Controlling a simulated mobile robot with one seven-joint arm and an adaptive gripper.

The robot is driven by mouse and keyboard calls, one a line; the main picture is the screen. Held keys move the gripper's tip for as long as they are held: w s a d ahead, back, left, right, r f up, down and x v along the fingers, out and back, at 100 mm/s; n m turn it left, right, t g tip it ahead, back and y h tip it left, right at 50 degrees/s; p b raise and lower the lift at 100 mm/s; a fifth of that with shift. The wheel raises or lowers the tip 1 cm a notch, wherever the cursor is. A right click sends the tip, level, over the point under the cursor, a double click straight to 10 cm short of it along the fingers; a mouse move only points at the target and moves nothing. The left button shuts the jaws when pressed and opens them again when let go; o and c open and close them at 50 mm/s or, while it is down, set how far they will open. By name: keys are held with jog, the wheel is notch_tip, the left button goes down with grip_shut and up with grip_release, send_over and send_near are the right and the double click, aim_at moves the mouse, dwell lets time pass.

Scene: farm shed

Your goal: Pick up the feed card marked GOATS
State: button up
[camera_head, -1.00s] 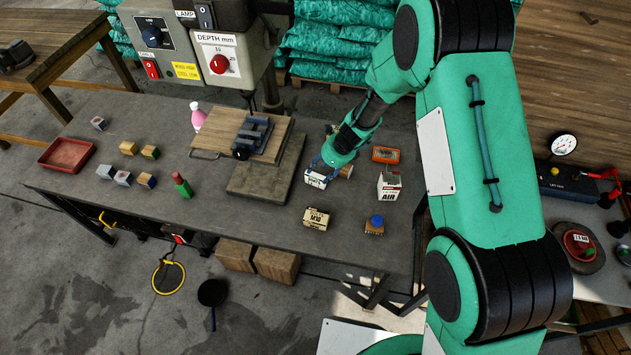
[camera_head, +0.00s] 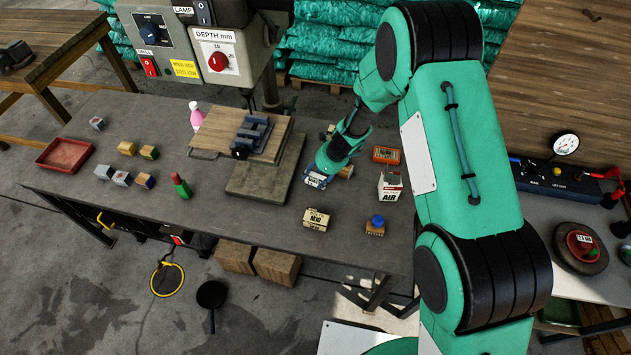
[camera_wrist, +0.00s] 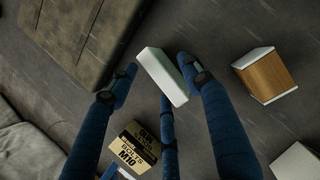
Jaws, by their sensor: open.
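I cannot make out any card marked GOATS in either view. My gripper (camera_head: 318,178) is low over the grey workbench (camera_head: 225,230), just right of the drill's base plate. In the wrist view its blue fingers (camera_wrist: 160,82) are spread open around a plain white box-shaped thing (camera_wrist: 160,73). The fingers are close beside it, and I cannot tell whether they touch it. No lettering shows on its visible faces. In the head view my gripper mostly covers it.
A BOLTS M10 box (camera_head: 316,219) stands in front of my gripper. To the right are an orange box (camera_head: 386,155), an AIR box (camera_head: 390,187) and a blue-knobbed block (camera_head: 375,225). The drill's base plate (camera_head: 262,180) rises at left. Small blocks and a red tray (camera_head: 66,154) lie farther left.

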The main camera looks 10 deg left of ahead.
jog(key=shift+b+x, duration=0.3)
jog(key=shift+x, duration=1)
grip_shut()
